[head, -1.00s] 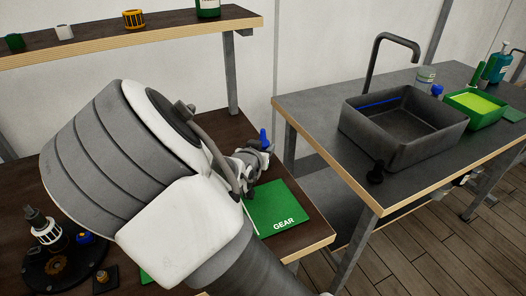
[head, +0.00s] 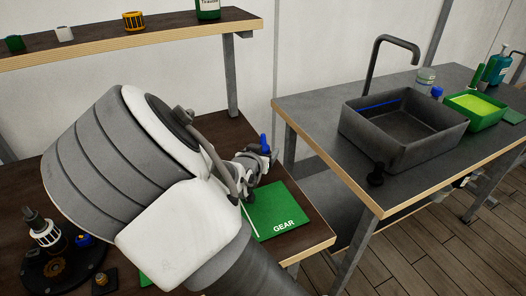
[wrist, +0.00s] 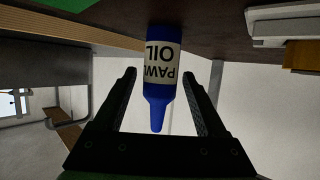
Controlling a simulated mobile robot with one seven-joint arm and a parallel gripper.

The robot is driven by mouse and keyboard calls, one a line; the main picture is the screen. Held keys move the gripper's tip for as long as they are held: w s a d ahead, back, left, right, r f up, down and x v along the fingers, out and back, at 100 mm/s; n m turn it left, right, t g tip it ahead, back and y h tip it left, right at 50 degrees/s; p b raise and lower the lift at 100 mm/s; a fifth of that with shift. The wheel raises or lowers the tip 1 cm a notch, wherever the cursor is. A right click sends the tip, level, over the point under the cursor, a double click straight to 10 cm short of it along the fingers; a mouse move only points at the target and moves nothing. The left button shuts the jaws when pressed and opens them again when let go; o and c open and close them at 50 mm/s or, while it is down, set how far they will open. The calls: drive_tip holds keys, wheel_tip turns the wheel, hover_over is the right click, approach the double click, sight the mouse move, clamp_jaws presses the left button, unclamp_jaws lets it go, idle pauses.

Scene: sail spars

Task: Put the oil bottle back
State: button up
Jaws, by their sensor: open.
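The oil bottle (wrist: 162,65) is blue with a cream label reading "PAWL OIL". In the wrist view it appears upside down, its base by the dark wooden bench top and its narrow nozzle toward my palm. In the head view only its blue tip (head: 264,143) shows, above my gripper (head: 250,166). My gripper (wrist: 173,68) is open, with one finger on each side of the bottle. Small gaps show between bottle and fingers. My arm hides much of the bench and most of the bottle in the head view.
A green mat marked GEAR (head: 275,212) lies beside my gripper. A shelf (head: 120,40) with several small items is above the bench. At right, a second bench holds a dark basin (head: 400,128) and a green tray (head: 475,112). A mechanism (head: 55,250) stands lower left.

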drive_tip(key=p+v, duration=0.3)
drive_tip(key=v, duration=0.8)
drive_tip(key=shift+s+r+p, duration=0.15)
drive_tip(key=shift+s+p, duration=0.2)
drive_tip(key=shift+s+d+f+g+y, duration=0.1)
drive_tip(key=shift+s+f+g+y, duration=0.1)
drive_tip(key=shift+f+g+y, duration=0.65)
drive_tip(key=shift+s+f+g+y, duration=0.1)
drive_tip(key=shift+s+g+y, duration=0.1)
drive_tip(key=shift+g+y, duration=0.2)
drive_tip(key=shift+s+g+y, duration=0.3)
drive_tip(key=shift+g+y, duration=0.15)
drive_tip(key=shift+y, duration=0.1)
drive_tip(key=s+d+r+n+g+y, duration=0.25)
drive_tip(key=s+r+y, duration=0.25)
drive_tip(key=s+r, duration=0.45)
drive_tip(key=s+d+r+h, duration=0.2)
drive_tip(key=s+d+r, duration=0.1)
drive_tip(key=s+d, duration=0.2)
drive_tip(key=s+d+r+n+g+h, duration=0.1)
drive_tip(key=s+d+r+h, duration=0.1)
drive_tip(key=s+d, duration=0.4)
drive_tip(key=shift+d+r, duration=0.5)
drive_tip(key=shift+r, duration=0.3)
